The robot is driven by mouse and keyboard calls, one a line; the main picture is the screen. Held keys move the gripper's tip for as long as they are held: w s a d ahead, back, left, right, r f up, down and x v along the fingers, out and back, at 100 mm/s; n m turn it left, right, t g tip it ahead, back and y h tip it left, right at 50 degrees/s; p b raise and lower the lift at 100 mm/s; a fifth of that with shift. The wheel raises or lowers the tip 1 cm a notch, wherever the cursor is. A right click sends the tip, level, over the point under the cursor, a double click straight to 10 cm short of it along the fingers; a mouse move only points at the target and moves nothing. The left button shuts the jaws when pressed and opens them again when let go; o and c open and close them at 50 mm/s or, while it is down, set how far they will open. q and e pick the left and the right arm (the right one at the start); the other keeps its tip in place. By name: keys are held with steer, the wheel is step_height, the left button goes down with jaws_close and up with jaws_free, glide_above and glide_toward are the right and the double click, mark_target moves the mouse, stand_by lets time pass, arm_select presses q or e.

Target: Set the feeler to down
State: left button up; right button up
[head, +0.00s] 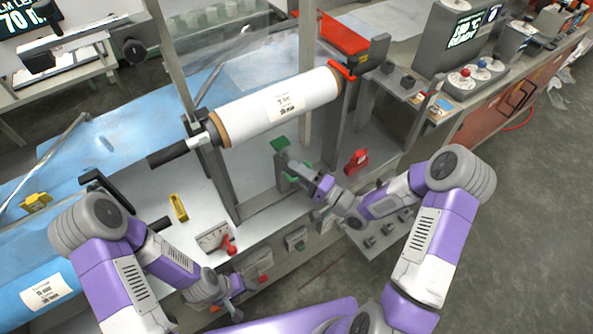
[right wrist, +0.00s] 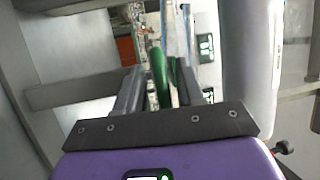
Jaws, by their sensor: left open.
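A green lever-like part, which I take to be the feeler, stands below the white film roll (head: 285,105); its green top plate (head: 279,143) shows in the head view. My right gripper (head: 284,160) is right at it. In the right wrist view a curved green bar (right wrist: 160,78) stands between the two fingers of that gripper (right wrist: 161,88), with a darker green strip beside it. The fingers look apart, with a narrow gap left of the bar; contact on the right is unclear. My left gripper (head: 236,297) is open and empty by the machine's front panel.
A gauge with a red lever (head: 227,243) and a yellow block (head: 178,207) are on the machine bed. Control boxes (head: 455,40) stand at the back right.

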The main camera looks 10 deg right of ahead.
steer(key=shift+s+d, duration=0.1)
steer(key=v, duration=0.7)
steer(key=shift+p, duration=0.3)
steer(key=shift+s, duration=0.15)
